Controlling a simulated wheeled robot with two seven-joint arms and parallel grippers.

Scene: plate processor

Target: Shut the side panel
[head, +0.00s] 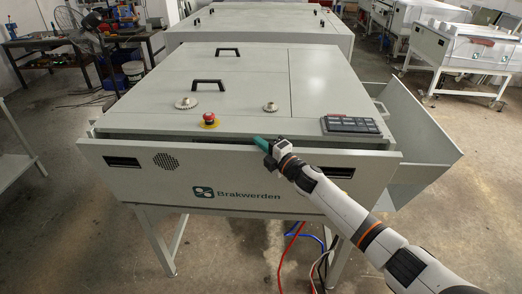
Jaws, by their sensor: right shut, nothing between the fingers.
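The side panel (418,130) is on the right side of the grey plate processor (240,85). It stands open, tilted outward from the machine's body. My right gripper (260,143) has teal fingertips and is shut and empty. It is at the top edge of the front panel (240,178), left of the side panel and apart from it. I cannot tell whether the fingertips touch the front panel. My right arm comes in from the lower right and passes in front of the front panel's right part. My left gripper is not in view.
The front panel leans out slightly, with a dark gap along its top. A red emergency button (209,118) and a control panel (350,125) sit on top. Red and blue cables (312,237) hang below. Floor (470,215) right of the side panel is clear.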

